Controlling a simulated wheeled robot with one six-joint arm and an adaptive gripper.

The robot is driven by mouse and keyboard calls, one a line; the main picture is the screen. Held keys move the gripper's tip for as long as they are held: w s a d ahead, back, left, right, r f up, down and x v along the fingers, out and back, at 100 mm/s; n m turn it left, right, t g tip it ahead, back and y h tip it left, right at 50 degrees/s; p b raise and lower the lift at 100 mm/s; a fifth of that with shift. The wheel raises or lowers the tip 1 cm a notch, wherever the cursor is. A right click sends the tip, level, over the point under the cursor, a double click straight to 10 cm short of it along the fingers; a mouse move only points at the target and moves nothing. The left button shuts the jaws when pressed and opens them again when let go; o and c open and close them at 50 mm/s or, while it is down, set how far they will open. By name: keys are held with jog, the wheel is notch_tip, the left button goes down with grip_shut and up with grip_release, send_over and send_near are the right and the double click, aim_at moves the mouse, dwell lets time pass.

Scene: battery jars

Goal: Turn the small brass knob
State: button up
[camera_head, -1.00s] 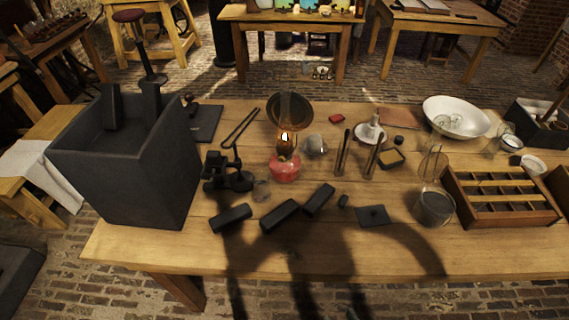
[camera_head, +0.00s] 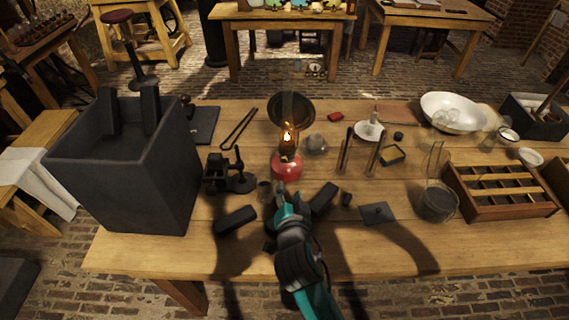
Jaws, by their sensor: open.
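A lit oil lamp with a red base (camera_head: 287,167) stands on the wooden table, with a round dark reflector (camera_head: 291,110) behind its flame. A small brass knob cannot be made out; the lamp's burner area is small and glaring. My gripper (camera_head: 281,190) is in front of the lamp, at the lower edge of its red base in the picture. It is open, with nothing seen between its fingers. Whether it touches the lamp cannot be told.
Left of the lamp are a dark stand (camera_head: 228,175) and a large dark open box (camera_head: 125,165). Dark blocks (camera_head: 235,220) lie near the front, partly behind my arm. To the right are test tubes (camera_head: 360,155), a glass beaker (camera_head: 437,204) and a compartmented wooden tray (camera_head: 500,188).

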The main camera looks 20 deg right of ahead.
aim_at(285, 161)
jog(key=shift+m+h, duration=0.3)
jog(key=shift+m, duration=0.3)
jog(key=x, duration=0.4)
jog(key=r+x, duration=0.1)
jog(key=x, duration=0.3)
jog(key=r+x, duration=0.1)
jog(key=x, duration=0.3)
jog(key=shift+w+a, duration=0.25)
jog(key=shift+w, duration=0.1)
grip_shut()
